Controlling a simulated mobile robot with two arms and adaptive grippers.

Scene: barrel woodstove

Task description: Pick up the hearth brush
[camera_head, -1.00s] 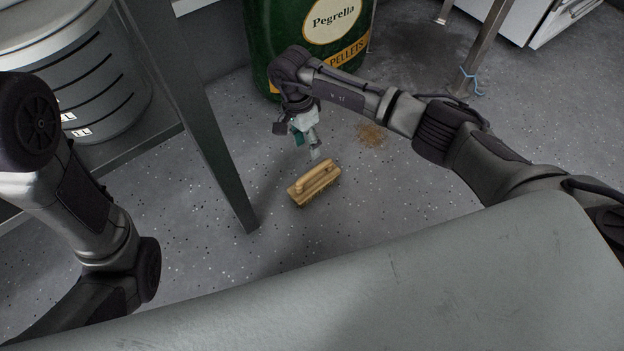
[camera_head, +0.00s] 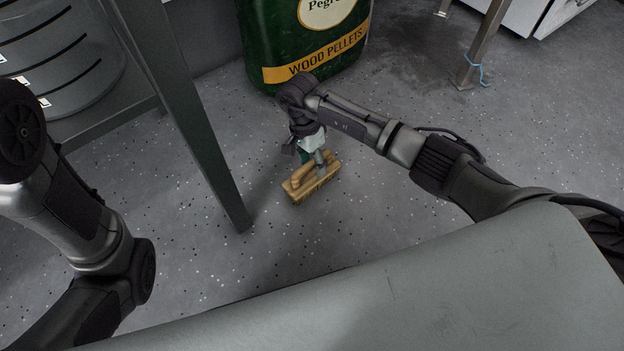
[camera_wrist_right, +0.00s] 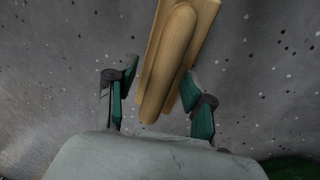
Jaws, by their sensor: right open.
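The hearth brush (camera_head: 299,190) is a wooden block with a raised wooden handle and pale bristles, lying on the grey speckled floor, handle up. My right gripper (camera_head: 315,166) reaches down over its right end in the head view. In the right wrist view the handle (camera_wrist_right: 169,62) runs between the open fingers of the right gripper (camera_wrist_right: 155,88). The right finger is close to the handle, with a wider gap on the left; I cannot tell whether it touches. My left arm shows at the left of the head view, but its gripper is out of frame.
A green wood pellets container (camera_head: 305,45) stands behind the brush. A dark metal table leg (camera_head: 190,115) rises left of the brush. A grey surface (camera_head: 420,285) fills the foreground. A metal leg with a blue tie (camera_head: 480,50) stands farther back.

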